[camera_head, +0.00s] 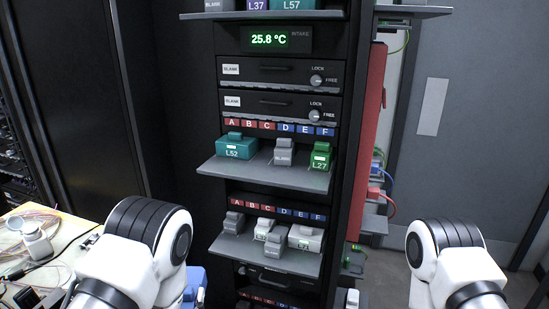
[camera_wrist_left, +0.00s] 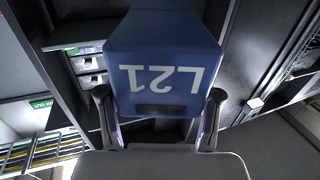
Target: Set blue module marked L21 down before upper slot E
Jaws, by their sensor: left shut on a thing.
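The blue module marked L21 (camera_wrist_left: 160,75) fills the upper middle of the left wrist view, its label upside down there. My left gripper (camera_wrist_left: 158,110) is shut on it, one finger at each side. In the head view a blue piece (camera_head: 194,284), likely this module, shows low beside my left arm, mostly hidden by it. The upper slot E label (camera_head: 308,130) is blue, above the upper shelf (camera_head: 265,176). Below it is a narrow gap between a grey blank module (camera_head: 283,152) and green module L27 (camera_head: 321,156). My right gripper is out of view.
Teal module L52 (camera_head: 236,147) sits at the left of the upper shelf. A lower shelf (camera_head: 262,254) holds several grey and white modules. A top shelf (camera_head: 320,14) overhangs the rack. A cluttered table (camera_head: 60,257) stands at left. Red and blue cables hang right of the rack.

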